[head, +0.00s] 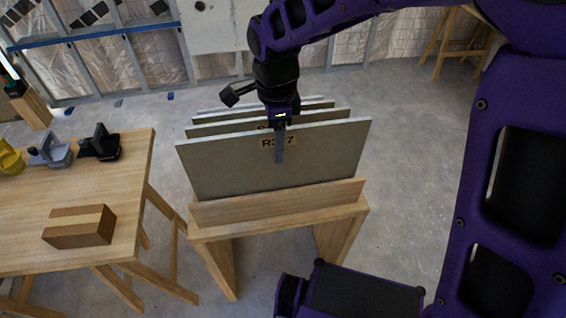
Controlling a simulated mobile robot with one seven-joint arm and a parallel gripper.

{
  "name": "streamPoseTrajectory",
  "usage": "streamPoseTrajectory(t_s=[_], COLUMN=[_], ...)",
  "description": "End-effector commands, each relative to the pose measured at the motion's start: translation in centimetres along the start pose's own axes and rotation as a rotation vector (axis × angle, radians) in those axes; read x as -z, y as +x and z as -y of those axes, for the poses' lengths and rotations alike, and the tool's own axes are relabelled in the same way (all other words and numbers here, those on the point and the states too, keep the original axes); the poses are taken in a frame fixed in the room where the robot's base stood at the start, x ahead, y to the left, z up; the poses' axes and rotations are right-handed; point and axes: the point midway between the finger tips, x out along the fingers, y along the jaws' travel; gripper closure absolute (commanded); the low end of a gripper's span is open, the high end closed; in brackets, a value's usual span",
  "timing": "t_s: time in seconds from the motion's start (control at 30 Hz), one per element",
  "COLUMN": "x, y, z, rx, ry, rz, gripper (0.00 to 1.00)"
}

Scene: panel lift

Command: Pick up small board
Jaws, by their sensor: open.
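Several grey boards stand upright on edge in a wooden rack (278,203). The front board (225,168) is the nearest and carries a tan label with dark lettering, partly covered by my gripper. More boards show behind it, only their top edges visible, such as the middle board (215,129). My gripper (279,158) points down at the top middle of the front board. One finger hangs in front of the board's face, over the label. The other finger is hidden, and I cannot tell whether the finger touches the board. The gripper is open.
A wooden trestle (452,45) stands at the back right. The concrete floor (405,130) right of the rack is clear.

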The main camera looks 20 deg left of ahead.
Motion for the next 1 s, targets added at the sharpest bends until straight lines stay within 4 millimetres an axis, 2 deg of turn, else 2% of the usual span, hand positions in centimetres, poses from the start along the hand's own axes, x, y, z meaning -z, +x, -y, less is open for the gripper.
streamPoseTrajectory(t_s=[0.2,0.27,0.5,1.0], x=[0.00,0.01,0.01,0.01], y=[0.05,0.05,0.03,0.01], z=[0.02,0.02,0.03,0.02], rx=[0.001,0.001,0.001,0.001], ry=[0.000,0.000,0.000,0.000], rz=[0.000,0.000,0.000,0.000], gripper=[0.49,0.58,1.00,1.00])
